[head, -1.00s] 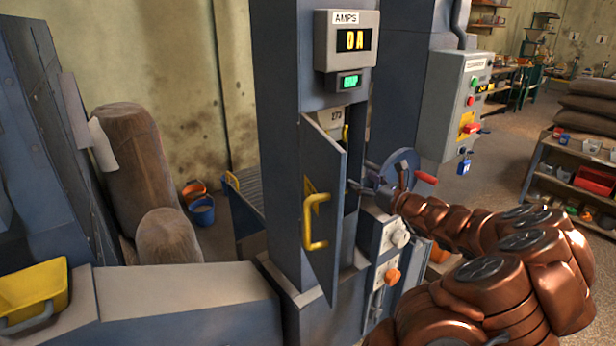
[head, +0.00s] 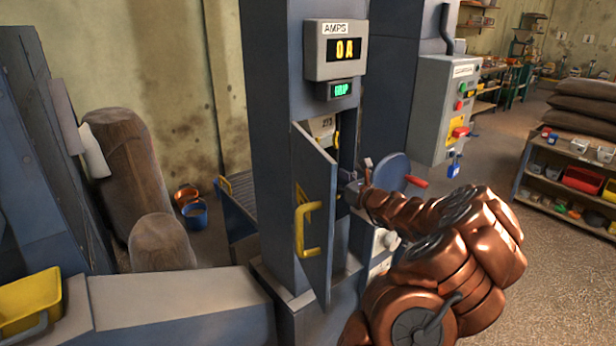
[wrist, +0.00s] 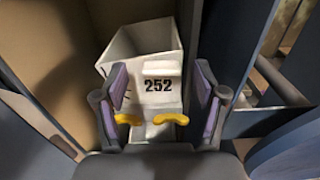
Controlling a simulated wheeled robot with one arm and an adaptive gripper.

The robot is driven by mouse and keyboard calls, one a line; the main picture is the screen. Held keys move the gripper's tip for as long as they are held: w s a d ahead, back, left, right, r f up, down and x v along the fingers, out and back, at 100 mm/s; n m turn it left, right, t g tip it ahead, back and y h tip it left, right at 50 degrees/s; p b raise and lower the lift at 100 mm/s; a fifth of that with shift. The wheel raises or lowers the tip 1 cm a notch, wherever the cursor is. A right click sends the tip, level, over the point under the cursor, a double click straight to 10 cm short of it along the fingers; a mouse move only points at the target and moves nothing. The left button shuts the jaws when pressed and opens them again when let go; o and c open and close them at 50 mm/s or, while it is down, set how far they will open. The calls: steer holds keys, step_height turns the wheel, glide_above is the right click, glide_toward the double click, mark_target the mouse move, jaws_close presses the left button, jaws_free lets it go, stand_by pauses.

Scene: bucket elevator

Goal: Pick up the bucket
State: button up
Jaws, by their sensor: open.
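In the wrist view a pale bucket (wrist: 160,97) marked 252, with yellow pieces low on its front, stands between the fingers of my gripper (wrist: 160,108). The fingers are open, one on each side of its front; I cannot tell whether they touch it. In the head view a pale bucket (head: 322,127) with a yellow handle shows in the opening of the blue elevator column (head: 283,60). My gripper (head: 350,190) is at that opening, below this bucket, partly hidden by the open hinged door (head: 318,215).
The door has a yellow handle (head: 303,228) and stands out to the left of my wrist. A handwheel (head: 390,172) with a red knob is close behind my arm. A grey control box (head: 443,105) stands to the right. A yellow tub (head: 30,305) is at the left.

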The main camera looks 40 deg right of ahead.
steer(key=c, duration=1.1)
steer(key=shift+r, duration=0.1)
